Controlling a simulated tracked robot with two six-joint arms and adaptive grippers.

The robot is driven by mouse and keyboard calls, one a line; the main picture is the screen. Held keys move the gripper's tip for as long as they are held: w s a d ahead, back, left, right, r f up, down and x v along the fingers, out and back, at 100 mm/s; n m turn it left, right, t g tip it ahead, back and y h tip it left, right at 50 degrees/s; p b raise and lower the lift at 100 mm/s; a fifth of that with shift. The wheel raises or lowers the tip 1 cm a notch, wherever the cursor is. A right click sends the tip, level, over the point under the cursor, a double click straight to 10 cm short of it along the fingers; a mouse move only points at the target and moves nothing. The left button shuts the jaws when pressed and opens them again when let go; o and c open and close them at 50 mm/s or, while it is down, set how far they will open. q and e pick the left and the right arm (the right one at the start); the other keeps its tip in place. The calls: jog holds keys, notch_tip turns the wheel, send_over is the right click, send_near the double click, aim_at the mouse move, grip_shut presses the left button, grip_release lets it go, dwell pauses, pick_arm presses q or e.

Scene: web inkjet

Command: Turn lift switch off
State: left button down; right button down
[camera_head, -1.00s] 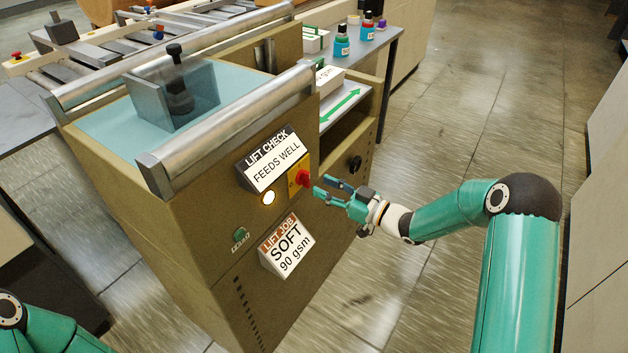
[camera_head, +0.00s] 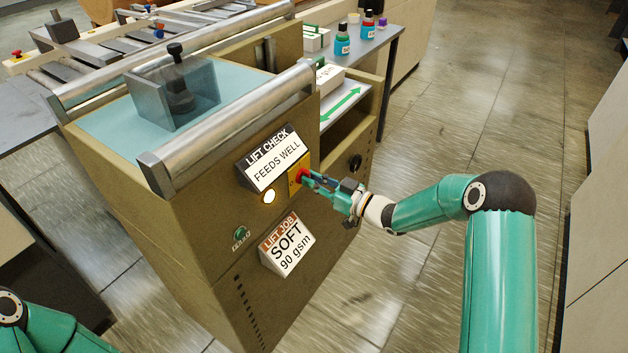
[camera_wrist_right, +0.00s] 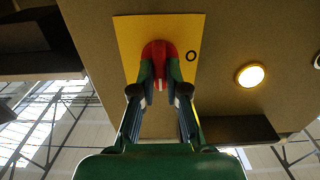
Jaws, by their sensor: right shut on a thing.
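The lift switch is a red knob (camera_head: 303,175) on a yellow plate (camera_head: 294,186) on the front of the brown machine. In the right wrist view the red knob (camera_wrist_right: 158,52) sits on its yellow plate (camera_wrist_right: 128,48), with a black ring mark at its right. My right gripper (camera_head: 309,177) is at the knob, and in the right wrist view its fingertips (camera_wrist_right: 159,72) are closed on both sides of it. A lit round lamp (camera_head: 268,197) is left of the plate. My left gripper is out of view; only part of my left arm shows at the lower left.
A "LIFT CHECK, FEEDS WELL" sign (camera_head: 273,163) is above the lamp. A "LIFT JOB, SOFT 90 gsm" sign (camera_head: 286,246) is below. A green button (camera_head: 240,235) is at the left and a black knob (camera_head: 355,162) at the right. The floor at right is clear.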

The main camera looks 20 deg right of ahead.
jog(key=shift+s+a+f+n+b, duration=0.1)
jog(key=shift+f+n+b, duration=0.05)
jog(key=shift+n+b, duration=3.45)
jog(key=shift+a+f+n+b, duration=0.15)
jog(key=shift+n+b, duration=2.25)
jog(key=shift+b, duration=2.45)
jog(key=shift+s+a+f+n+b, duration=0.1)
jog(key=shift+f+n+b, duration=0.1)
jog(key=shift+n+b, duration=3.4)
jog(key=shift+m+b, duration=0.6)
jog(key=c, duration=1.2)
grip_release()
jog(key=shift+d+r, duration=0.1)
jog(key=shift+r, duration=0.05)
